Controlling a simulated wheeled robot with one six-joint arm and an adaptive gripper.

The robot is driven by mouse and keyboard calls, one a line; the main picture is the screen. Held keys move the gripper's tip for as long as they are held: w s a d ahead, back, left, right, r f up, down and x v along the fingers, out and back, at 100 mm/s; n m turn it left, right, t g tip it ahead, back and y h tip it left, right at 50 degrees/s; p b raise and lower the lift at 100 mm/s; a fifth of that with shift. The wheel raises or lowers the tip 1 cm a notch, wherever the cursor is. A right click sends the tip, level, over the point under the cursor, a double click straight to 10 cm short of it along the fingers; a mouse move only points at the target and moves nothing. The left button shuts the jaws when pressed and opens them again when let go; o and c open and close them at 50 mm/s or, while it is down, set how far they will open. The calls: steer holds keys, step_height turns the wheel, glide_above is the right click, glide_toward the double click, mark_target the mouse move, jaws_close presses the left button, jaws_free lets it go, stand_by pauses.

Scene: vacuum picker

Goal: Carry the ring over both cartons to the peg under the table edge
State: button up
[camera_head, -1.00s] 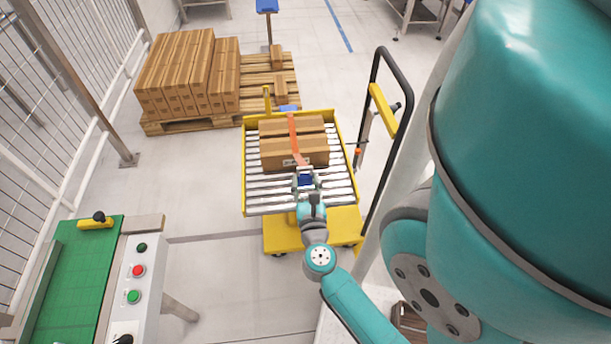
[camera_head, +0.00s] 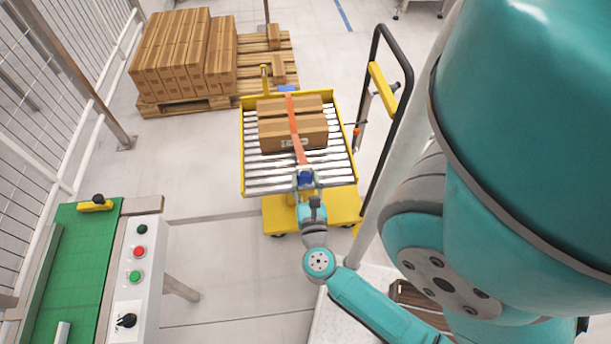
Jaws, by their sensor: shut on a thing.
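Two brown cartons (camera_head: 280,131) lie side by side on the roller table (camera_head: 262,180) with its yellow frame. An orange strap (camera_head: 293,122) runs from a blue part (camera_head: 286,88) at the table's far edge, over both cartons, down to my gripper (camera_head: 304,185). My gripper is shut at the strap's near end, at the near edge of the table. A small blue piece shows there; the ring itself is too small and covered to make out. The peg is hidden below the near table edge.
A yellow base (camera_head: 340,216) and a black push handle (camera_head: 375,140) stand at the table's right. A pallet (camera_head: 190,106) with stacked cartons stands behind left. A green conveyor (camera_head: 80,255) with a button panel is at the left. Floor between is clear.

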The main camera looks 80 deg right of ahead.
steer(key=shift+a+f, duration=1.05)
steer(key=shift+f, duration=13.45)
steer(key=f+x, duration=0.1)
steer(key=x, duration=0.8)
steer(key=shift+s+d+f, duration=0.2)
steer(key=shift+d+f, duration=0.05)
steer(key=shift+d, duration=0.2)
steer(key=o, duration=1.4)
steer(key=shift+c, duration=0.2)
steer(key=o, duration=0.5)
steer(key=shift+a, duration=0.1)
